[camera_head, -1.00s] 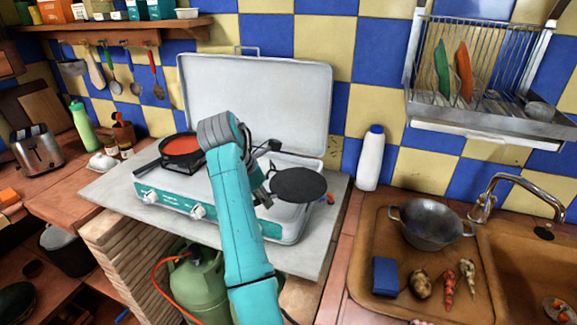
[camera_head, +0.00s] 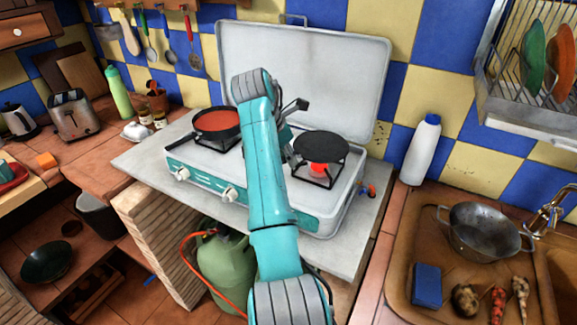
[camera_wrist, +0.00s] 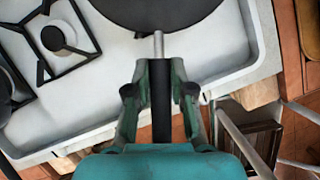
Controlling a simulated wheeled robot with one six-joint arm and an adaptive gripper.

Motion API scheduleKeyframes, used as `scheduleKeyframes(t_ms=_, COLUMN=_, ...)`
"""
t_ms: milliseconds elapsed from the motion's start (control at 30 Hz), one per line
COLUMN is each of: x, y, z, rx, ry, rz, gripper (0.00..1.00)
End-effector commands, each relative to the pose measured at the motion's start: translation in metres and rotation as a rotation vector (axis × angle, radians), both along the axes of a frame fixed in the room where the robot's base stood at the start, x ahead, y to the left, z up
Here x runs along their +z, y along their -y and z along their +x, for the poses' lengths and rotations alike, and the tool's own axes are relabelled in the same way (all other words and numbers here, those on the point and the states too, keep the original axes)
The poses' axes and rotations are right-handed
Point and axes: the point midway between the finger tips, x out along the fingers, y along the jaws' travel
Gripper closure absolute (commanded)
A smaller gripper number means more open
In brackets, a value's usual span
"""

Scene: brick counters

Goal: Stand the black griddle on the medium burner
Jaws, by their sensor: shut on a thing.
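The black griddle (camera_head: 321,146) is a flat round plate over the right burner (camera_head: 318,172) in the head view. It looks roughly level and slightly above that burner's grate; a red glow shows beneath. In the wrist view the griddle (camera_wrist: 160,10) fills the top edge and hides what lies under it. My gripper (camera_head: 290,152) is shut on its handle, which runs between the fingers in the wrist view (camera_wrist: 160,75). A bare burner (camera_wrist: 58,40) with a black grate shows left of the griddle there. My arm hides the stove's middle in the head view.
A pan of red sauce (camera_head: 217,122) stands on the left burner. The raised stove lid (camera_head: 300,75) stands close behind the griddle. A white bottle (camera_head: 421,150) stands to the right.

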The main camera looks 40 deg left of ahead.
Motion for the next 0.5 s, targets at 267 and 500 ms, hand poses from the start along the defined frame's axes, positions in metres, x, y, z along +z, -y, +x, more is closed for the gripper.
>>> scheduleKeyframes(t_ms=267, x=-0.031, y=0.0, z=0.0, rx=0.0, ry=0.001, rz=0.0, gripper=1.0)
scheduleKeyframes(t_ms=500, x=-0.034, y=0.0, z=0.0, rx=-0.001, ry=0.002, rz=0.001, gripper=1.0)
